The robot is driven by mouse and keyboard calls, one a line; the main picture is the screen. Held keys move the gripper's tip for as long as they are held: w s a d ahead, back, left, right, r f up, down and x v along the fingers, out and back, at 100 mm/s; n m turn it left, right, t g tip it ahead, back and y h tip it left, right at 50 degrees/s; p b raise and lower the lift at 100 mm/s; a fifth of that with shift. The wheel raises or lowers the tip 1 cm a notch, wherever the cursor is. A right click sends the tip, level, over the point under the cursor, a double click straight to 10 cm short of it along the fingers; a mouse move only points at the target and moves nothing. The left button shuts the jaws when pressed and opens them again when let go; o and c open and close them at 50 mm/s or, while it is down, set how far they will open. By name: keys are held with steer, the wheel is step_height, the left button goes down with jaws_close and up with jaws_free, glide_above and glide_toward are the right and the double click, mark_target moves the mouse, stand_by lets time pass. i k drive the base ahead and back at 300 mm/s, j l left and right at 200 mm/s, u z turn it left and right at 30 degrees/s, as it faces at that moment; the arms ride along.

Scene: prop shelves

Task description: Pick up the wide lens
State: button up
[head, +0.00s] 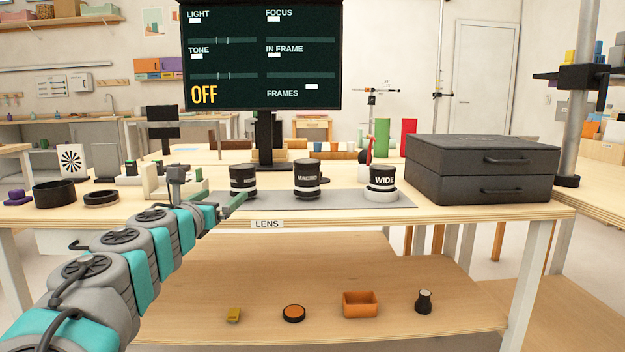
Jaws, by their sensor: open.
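The wide lens (384,173) is a short black cylinder with a white band reading WIDE. It stands upright on a white round base at the right end of a grey mat (338,204). My gripper (221,189) is open at the mat's left end, beside the leftmost lens (243,174), well left of the wide lens. I cannot tell whether a finger touches that leftmost lens. A middle lens (307,173), labelled MACRO, stands between the leftmost lens and the wide lens.
A black two-drawer case (482,168) stands right of the wide lens. A screen (262,55) reading OFF rises behind the lenses. Black rings (101,198) lie at the left of the table. Small items, including an orange bin (360,304), are on the lower shelf.

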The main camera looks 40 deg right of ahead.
mark_target(382, 177)
steer(key=z, duration=1.45)
